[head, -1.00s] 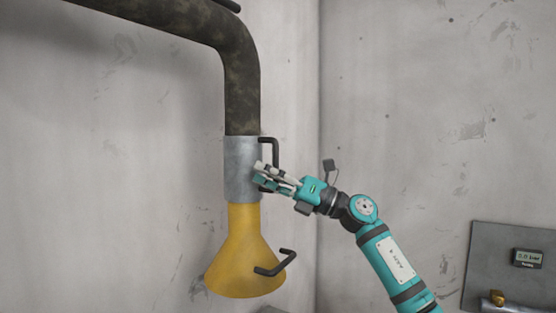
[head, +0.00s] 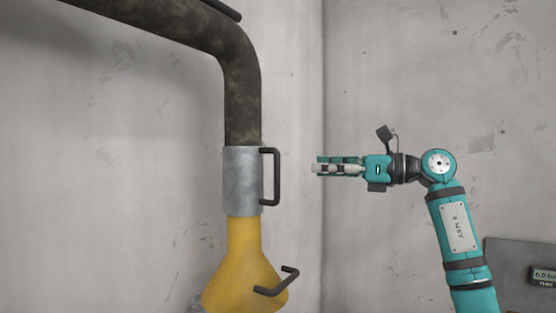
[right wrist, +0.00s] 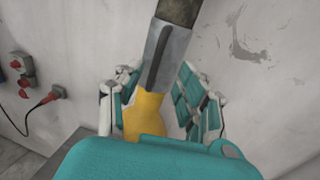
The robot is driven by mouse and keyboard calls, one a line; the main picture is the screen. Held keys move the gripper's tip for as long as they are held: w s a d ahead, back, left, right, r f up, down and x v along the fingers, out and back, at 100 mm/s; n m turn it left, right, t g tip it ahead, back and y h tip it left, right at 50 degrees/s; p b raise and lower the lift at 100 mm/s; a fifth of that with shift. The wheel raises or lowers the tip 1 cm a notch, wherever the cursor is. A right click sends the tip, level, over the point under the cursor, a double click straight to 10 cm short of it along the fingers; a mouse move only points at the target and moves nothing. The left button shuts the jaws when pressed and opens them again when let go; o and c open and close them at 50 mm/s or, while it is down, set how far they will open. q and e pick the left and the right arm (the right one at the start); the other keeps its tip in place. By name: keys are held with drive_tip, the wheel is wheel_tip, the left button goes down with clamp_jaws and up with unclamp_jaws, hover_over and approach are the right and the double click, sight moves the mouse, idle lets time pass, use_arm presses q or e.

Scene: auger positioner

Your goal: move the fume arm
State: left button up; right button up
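The fume arm is a dark mottled pipe (head: 243,90) with a grey metal collar (head: 242,182) and a yellow hood (head: 244,270) below. A black handle (head: 277,177) sits on the right side of the collar, and another black handle (head: 278,283) is on the hood. My right gripper (head: 318,166) is to the right of the collar handle, apart from it and pointing left. In the right wrist view its fingers (right wrist: 162,100) are spread, with the collar handle (right wrist: 158,58) and yellow hood beyond, between them. My left gripper is not in view.
A grey panel (head: 510,258) with a small display (head: 544,276) is on the right wall. Red sockets and a plug with a cable (right wrist: 52,96) show at the left of the right wrist view. The space between gripper and handle is clear.

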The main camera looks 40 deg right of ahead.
drive_tip(key=p, duration=0.4)
hover_over(277, 196)
drive_tip(key=d, duration=0.1)
drive_tip(key=shift+w+a, duration=0.2)
drive_tip(key=shift+w, duration=0.15)
clamp_jaws()
